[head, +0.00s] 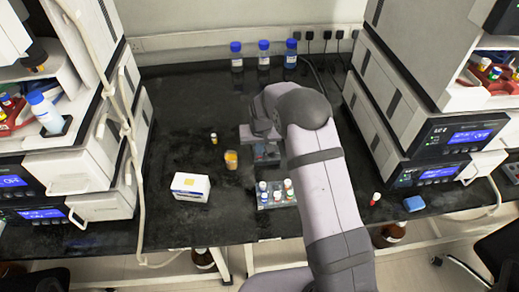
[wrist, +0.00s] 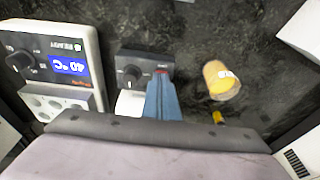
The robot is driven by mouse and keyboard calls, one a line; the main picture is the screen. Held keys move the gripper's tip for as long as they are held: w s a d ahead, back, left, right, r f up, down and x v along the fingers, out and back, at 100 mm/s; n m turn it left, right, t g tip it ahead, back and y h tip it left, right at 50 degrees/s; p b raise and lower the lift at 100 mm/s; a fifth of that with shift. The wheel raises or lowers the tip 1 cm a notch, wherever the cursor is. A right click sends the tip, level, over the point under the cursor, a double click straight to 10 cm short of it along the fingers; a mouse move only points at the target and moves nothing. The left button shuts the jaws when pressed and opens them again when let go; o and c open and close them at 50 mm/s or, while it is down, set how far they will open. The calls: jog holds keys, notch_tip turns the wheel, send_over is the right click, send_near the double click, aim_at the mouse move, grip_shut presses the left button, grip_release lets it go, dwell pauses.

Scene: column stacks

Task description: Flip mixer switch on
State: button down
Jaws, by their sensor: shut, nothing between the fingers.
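The mixer (wrist: 131,62) appears to be the small dark grey box with a round black knob in the wrist view. A small red part (wrist: 160,71), likely its switch, shows at the right of its front face. My gripper (wrist: 163,84) is shut and empty, with its tips right at or just in front of that red part. I cannot tell whether they touch, and the tips partly cover the switch, so its position is unclear. In the head view my arm mostly hides the mixer, and the fingertips cannot be made out.
A unit with a lit blue display (wrist: 68,67) stands left of the mixer. A white box (head: 190,187) and a vial rack (head: 277,205) stand nearer the front. Instrument stacks flank the bench.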

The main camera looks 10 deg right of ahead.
jog(key=shift+r+p, duration=0.3)
jog(key=v, duration=1.3)
jog(key=shift+r+b, duration=0.2)
jog(key=shift+b, duration=0.1)
jog(key=shift+b, duration=0.3)
jog(key=b, duration=0.1)
jog(key=w+b, duration=0.1)
jog(key=shift+w+r+b, duration=0.1)
jog(key=shift+r+b, duration=0.15)
jog(key=shift+b, duration=0.05)
